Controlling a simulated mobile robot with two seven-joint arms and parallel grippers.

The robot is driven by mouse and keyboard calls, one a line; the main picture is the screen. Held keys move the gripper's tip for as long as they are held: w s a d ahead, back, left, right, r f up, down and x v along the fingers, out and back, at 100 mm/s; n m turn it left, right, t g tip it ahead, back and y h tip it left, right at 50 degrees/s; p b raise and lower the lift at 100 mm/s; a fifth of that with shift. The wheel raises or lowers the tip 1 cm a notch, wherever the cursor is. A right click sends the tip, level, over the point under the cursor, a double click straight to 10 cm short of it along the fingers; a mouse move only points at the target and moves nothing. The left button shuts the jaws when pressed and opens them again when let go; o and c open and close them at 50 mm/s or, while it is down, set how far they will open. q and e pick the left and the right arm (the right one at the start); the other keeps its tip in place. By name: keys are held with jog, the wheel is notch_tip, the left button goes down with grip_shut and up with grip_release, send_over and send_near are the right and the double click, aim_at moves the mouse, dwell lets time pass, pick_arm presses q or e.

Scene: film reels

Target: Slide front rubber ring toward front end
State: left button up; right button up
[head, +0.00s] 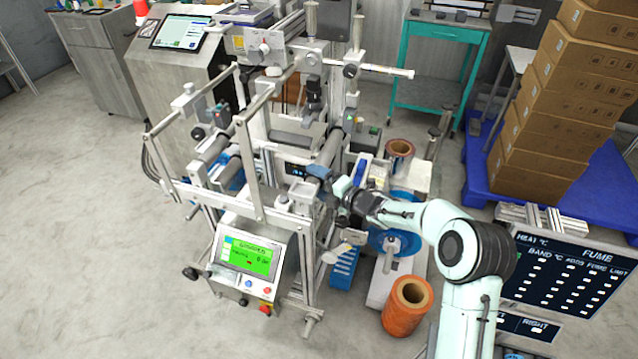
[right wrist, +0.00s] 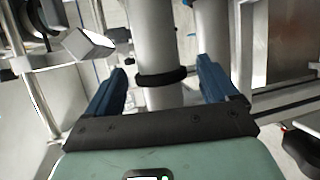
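The front rubber ring (right wrist: 161,77) is a black band around a pale grey roller (right wrist: 153,40) in the right wrist view. My right gripper (right wrist: 158,85) is open, with one blue finger on each side of the roller. Gaps show between the fingers and the ring, so it holds nothing. In the head view the right gripper (head: 322,172) is at the front part of the machine's right-hand roller (head: 331,150). The ring cannot be made out there. My left gripper is not in view.
A second pale roller (right wrist: 213,35) stands close behind the right finger. In the head view, a control box with a green screen (head: 247,258) is in front. An orange roll (head: 407,305) stands on the floor at right. Stacked cartons (head: 565,90) are at far right.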

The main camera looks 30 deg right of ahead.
jog(key=v, duration=1.3)
jog(key=shift+s, duration=0.2)
